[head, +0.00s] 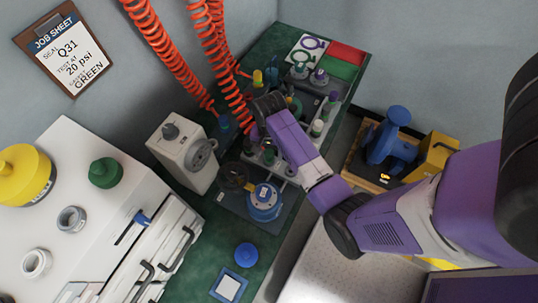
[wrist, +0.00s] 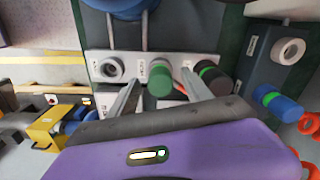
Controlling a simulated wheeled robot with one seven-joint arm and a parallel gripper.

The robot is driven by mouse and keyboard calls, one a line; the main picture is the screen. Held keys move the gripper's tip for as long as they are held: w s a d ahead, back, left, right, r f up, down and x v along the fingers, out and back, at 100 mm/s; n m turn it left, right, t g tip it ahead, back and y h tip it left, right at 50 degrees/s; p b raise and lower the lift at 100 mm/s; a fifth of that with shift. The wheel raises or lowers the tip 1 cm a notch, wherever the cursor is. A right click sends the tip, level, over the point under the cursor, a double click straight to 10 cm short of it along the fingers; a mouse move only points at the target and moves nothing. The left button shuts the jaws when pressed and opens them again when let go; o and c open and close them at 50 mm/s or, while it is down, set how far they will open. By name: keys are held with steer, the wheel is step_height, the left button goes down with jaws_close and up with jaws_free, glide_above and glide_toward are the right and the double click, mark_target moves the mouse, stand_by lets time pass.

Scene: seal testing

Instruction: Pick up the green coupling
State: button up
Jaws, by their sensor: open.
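The green coupling (wrist: 159,82) is a short green cylinder standing in a pale rack (wrist: 178,57) in the wrist view. My gripper (wrist: 159,92) is open, with one grey finger to the left of the coupling and one to the right. The fingers appear apart from it; I cannot tell whether the tips reach its height. In the head view my gripper (head: 262,128) is over the crowded bench, and my arm hides much of the rack.
A dark cylinder with a green band (wrist: 207,72) stands close to the right finger. A grey ring fitting (wrist: 110,69) is left of the coupling. Orange coiled hoses (head: 226,75) hang close to my gripper. A blue round device (head: 264,203) stands nearer on the bench.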

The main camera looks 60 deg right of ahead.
steer(key=shift+c, duration=0.2)
jaws_close()
steer(key=shift+r, duration=0.15)
